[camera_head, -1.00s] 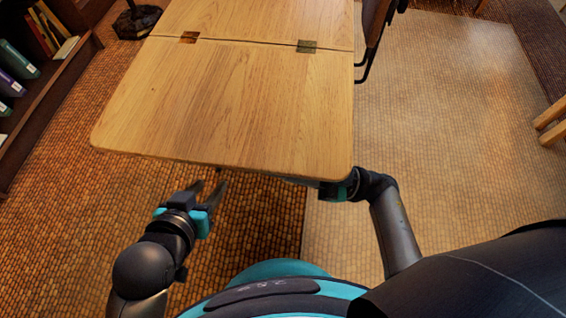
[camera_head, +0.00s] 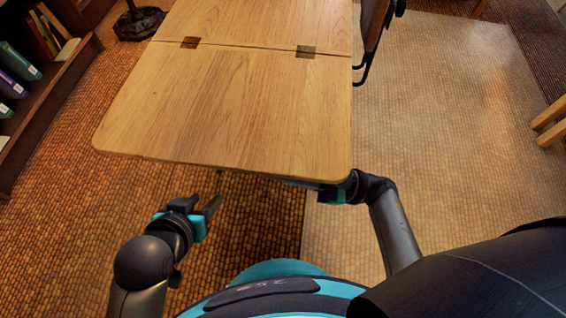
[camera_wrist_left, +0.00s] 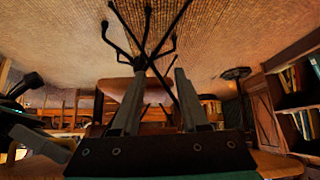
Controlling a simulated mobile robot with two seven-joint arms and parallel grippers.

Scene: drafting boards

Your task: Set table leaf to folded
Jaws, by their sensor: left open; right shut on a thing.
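The wooden table leaf (camera_head: 225,110) lies about level with the rest of the table top (camera_head: 265,22). A left brass hinge (camera_head: 190,42) and a right brass hinge (camera_head: 305,51) sit on the seam between them. My right gripper (camera_head: 322,190) is at the leaf's front right corner, shut on the leaf's edge from below. Its fingertips are hidden under the wood. My left gripper (camera_head: 207,204) is open and empty, in front of the leaf's front edge and apart from it. Its two spread fingers also show in the left wrist view (camera_wrist_left: 160,78).
A bookshelf (camera_head: 45,85) stands at the left. A dark chair (camera_head: 372,35) is close to the table's right side. A dark stand base (camera_head: 138,22) is on the floor at the back left.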

